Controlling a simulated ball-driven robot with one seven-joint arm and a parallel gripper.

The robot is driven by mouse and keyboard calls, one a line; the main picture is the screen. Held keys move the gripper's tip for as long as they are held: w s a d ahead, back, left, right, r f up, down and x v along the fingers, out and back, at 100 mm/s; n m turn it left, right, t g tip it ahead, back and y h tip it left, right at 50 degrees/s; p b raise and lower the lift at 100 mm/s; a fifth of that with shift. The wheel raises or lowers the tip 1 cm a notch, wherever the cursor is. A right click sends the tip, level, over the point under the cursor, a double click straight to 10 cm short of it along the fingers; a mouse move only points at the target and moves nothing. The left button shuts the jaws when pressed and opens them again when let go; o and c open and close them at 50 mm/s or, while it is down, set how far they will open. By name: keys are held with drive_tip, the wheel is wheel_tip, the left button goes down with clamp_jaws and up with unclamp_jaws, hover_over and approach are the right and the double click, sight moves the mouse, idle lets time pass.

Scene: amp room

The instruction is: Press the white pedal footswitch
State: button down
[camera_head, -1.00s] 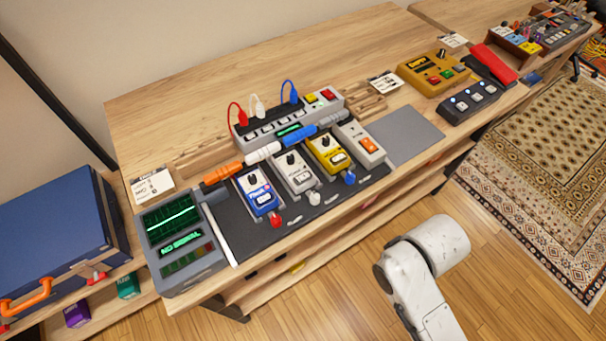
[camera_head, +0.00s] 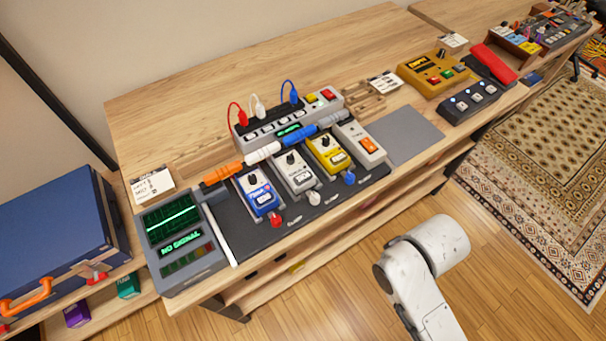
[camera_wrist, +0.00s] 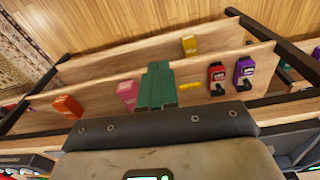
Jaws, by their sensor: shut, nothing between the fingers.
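The white pedal (camera_head: 296,174) stands on the dark pedalboard (camera_head: 231,226) on the bench, between the blue pedal (camera_head: 259,193) and the yellow pedal (camera_head: 327,152). Its footswitch (camera_head: 303,178) is the pad on its lower front half, with a dark label. A white plug (camera_head: 314,197) sits at its front edge. My gripper (camera_wrist: 160,66) shows in the wrist view as shut green fingers, empty, in front of the shelves under the bench. The head view shows only a white part of my arm, off the bench's front edge; the gripper is out of that view.
A grey-orange pedal (camera_head: 361,144) and a power strip (camera_head: 290,122) with cables stand near the pedals. A monitor (camera_head: 180,242) reads NO SIGNAL at the left. Shelves (camera_wrist: 130,61) below hold several coloured pedals. A grey mat (camera_head: 405,135) lies bare.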

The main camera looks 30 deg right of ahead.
wheel_tip(320, 180, up, 18)
drive_tip(key=m+t+y+p, duration=0.1)
drive_tip(key=t+y+p, duration=0.5)
drive_tip(key=p, duration=0.4)
hover_over(307, 177)
drive_tip(key=shift+s+f, duration=0.1)
drive_tip(key=shift+f, duration=0.1)
drive_tip(key=shift+f, duration=0.1)
wheel_tip(307, 177, down, 7)
drive_tip(key=b, duration=0.4)
drive_tip(key=shift+b, duration=0.35)
drive_tip(key=shift+f+b, duration=0.4)
drive_tip(key=shift+f, duration=0.4)
drive_tip(key=shift+f, duration=0.1)
